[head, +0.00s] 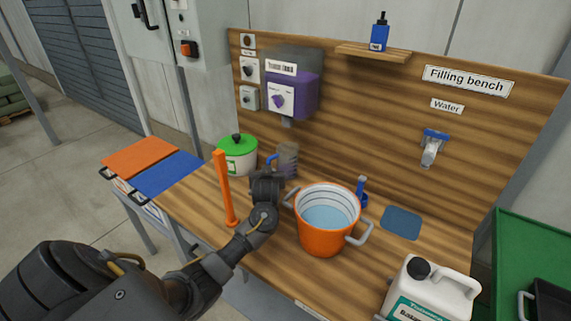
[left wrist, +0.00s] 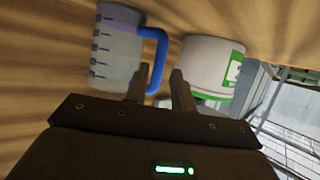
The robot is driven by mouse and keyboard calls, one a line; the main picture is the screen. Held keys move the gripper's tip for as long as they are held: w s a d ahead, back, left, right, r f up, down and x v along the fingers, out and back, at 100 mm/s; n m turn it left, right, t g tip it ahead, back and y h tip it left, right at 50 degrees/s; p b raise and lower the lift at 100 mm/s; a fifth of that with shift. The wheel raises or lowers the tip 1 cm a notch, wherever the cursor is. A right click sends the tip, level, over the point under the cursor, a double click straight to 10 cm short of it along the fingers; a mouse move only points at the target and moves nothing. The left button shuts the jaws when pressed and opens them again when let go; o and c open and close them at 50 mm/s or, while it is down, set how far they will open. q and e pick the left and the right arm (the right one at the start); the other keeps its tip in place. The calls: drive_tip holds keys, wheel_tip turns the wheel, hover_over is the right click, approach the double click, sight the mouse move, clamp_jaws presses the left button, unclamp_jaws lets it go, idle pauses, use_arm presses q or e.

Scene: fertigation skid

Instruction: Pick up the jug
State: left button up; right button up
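The jug is a clear, graduated measuring jug (head: 288,158) with a blue handle, standing on the bench beneath the purple dosing unit. In the left wrist view the jug (left wrist: 112,55) is at upper left, its blue handle (left wrist: 158,50) toward the right. My left gripper (head: 269,172) is at the jug's near side and partly covers it in the head view. In the left wrist view its two fingers (left wrist: 160,82) are apart, with the lower part of the handle appearing between them. Contact with the handle cannot be told. My right gripper is not in view.
An orange bucket (head: 320,239) of liquid stands right of my left arm. An orange post (head: 224,190) stands to its left, and a green-lidded white pot (head: 238,158) is behind the post. A white canister (head: 431,290) is at front right. A blue mat (head: 401,222) lies clear.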

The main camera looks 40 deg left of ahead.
sight(282, 164)
use_arm(q)
drive_tip(key=shift+x, duration=1.55)
drive_tip(key=p+x, duration=0.1)
drive_tip(key=x, duration=0.3)
drive_tip(key=shift+w+f, duration=0.1)
drive_tip(key=shift+f, duration=0.05)
drive_tip(key=shift+c, duration=0.5)
clamp_jaws()
